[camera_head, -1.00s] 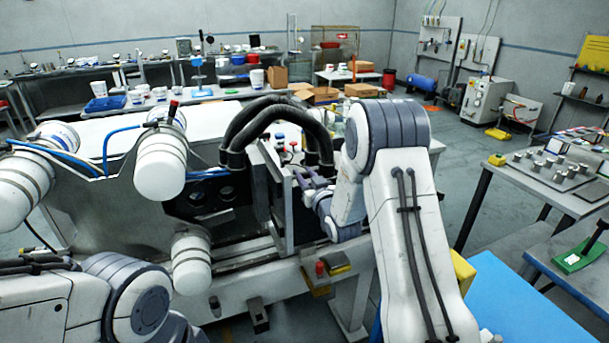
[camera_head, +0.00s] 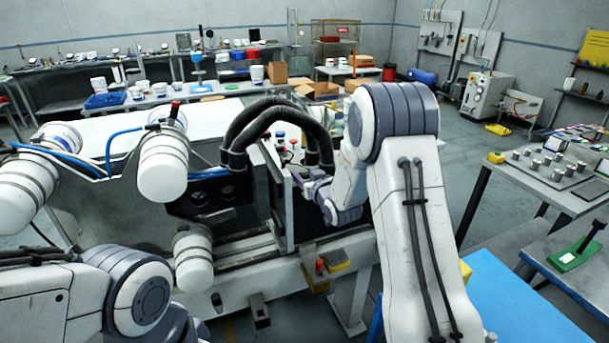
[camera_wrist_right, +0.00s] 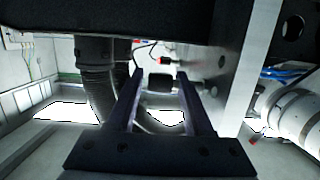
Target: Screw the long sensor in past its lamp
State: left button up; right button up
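My right gripper (camera_head: 310,184) is beside the upright plate (camera_head: 278,205) of the machine, under the thick black hoses. In the right wrist view its two fingers (camera_wrist_right: 160,78) stand apart, with a dark short cylinder (camera_wrist_right: 160,83) showing between the tips. The cylinder shows no clear contact with either finger. I cannot tell whether it is the long sensor. Red-ended small parts (camera_wrist_right: 166,60) show just beyond the fingertips, beside the pale plate (camera_wrist_right: 240,70). I cannot tell which is the lamp. My left gripper is out of view.
Black hoses (camera_head: 258,122) arch close over my right gripper. White rollers (camera_head: 163,165) with blue lines stand left of the plate. A red button (camera_head: 320,266) sits on the machine's front. A table (camera_head: 535,185) with several metal parts stands at the right.

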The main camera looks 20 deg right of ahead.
dwell(0.3)
jog(key=shift+s, duration=0.3)
jog(key=b+v, duration=0.3)
jog(key=v, duration=0.7)
jog(key=shift+w+a, duration=0.1)
jog(key=s+a+f+n+g+y, duration=0.1)
jog(key=s+a+f+n+g, duration=0.1)
jog(key=s+a+g, duration=0.35)
jog(key=s+a+f+n+g, duration=0.1)
jog(key=s+a+f+g, duration=0.15)
jog(key=s+a, duration=0.65)
jog(key=s+a+n+g, duration=0.2)
jog(key=s+a+g, duration=0.1)
jog(key=s, duration=0.7)
jog(key=s+a+n+g, duration=0.2)
jog(key=s+a+g, duration=0.1)
jog(key=s, duration=0.7)
jog(key=shift+s+f+g+h, duration=0.25)
jog(key=shift+f+g, duration=0.25)
jog(key=shift+g, duration=0.3)
